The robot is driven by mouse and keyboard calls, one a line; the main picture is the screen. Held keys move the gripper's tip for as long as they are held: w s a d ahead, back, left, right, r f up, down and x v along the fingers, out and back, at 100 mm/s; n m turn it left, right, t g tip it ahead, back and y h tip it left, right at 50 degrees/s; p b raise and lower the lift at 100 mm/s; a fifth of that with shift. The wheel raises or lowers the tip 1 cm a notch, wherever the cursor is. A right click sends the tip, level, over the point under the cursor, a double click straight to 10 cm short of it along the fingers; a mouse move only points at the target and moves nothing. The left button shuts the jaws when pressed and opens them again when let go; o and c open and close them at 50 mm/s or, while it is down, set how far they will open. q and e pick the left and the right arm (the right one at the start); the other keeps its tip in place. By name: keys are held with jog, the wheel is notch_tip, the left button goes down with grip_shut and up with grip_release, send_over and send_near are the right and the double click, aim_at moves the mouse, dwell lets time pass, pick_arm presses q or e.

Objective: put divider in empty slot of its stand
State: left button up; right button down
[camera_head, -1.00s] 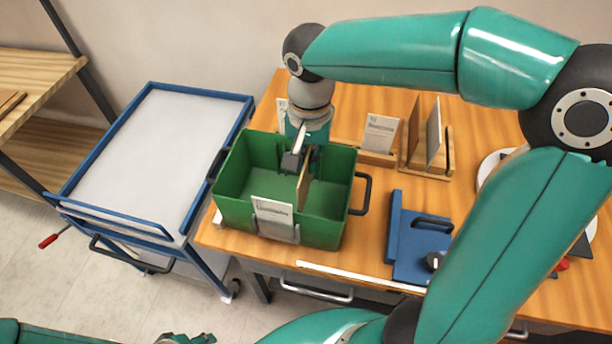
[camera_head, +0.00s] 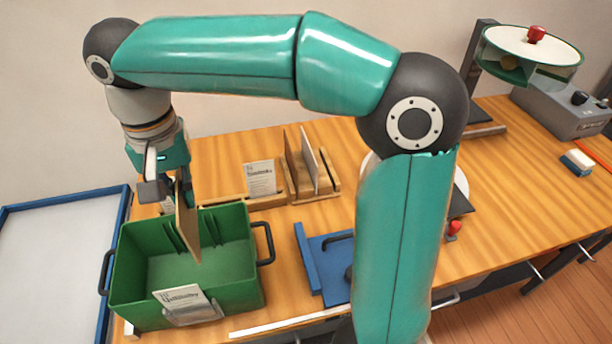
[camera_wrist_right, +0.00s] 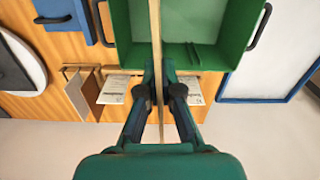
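My right gripper (camera_head: 176,196) is shut on a thin wooden divider (camera_head: 189,232) at the back of the green crate. The divider stands upright, its lower part hanging over or in the crate's opening. In the right wrist view the divider (camera_wrist_right: 156,50) runs edge-on between the two fingers (camera_wrist_right: 157,92). The wooden divider stand (camera_head: 318,194) is on the table, right of the crate. It holds a brown panel (camera_head: 292,160) and a paler panel (camera_head: 311,158) upright, with a gap towards its right end. My left gripper is not in view.
The green crate (camera_head: 140,265) has ribbed walls, side handles and a front card (camera_head: 181,298). A card in a wooden holder (camera_head: 261,178) stands between crate and stand. A blue fixture (camera_head: 308,262) lies in front of the stand. A blue-edged cart (camera_head: 122,222) is at left.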

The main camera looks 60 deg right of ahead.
jog(key=shift+s+n, duration=0.1)
jog(key=shift+n, duration=0.4)
jog(key=shift+r+n, duration=0.35)
jog(key=shift+n, duration=0.15)
jog(key=w+d+r+n, duration=0.4)
jog(key=w+d+r, duration=0.15)
jog(key=d, duration=0.35)
jog(key=s+d+f+m, duration=0.1)
jog(key=s+d+m, duration=0.1)
jog(key=d, duration=0.9)
jog(key=s+d+f+m, duration=0.1)
jog(key=s+d, duration=0.2)
jog(key=d, duration=0.8)
jog(key=s+d+f+m+p, duration=0.1)
jog(key=s+d+f+m, duration=0.3)
jog(key=s+d, duration=0.4)
jog(key=shift+d+f+b, duration=0.15)
jog(key=shift+f+b, duration=0.55)
jog(key=shift+f, duration=4.25)
jog(key=shift+d+f+b, duration=0.1)
jog(key=shift+f+b, duration=0.6)
jog(key=shift+f, duration=4.25)
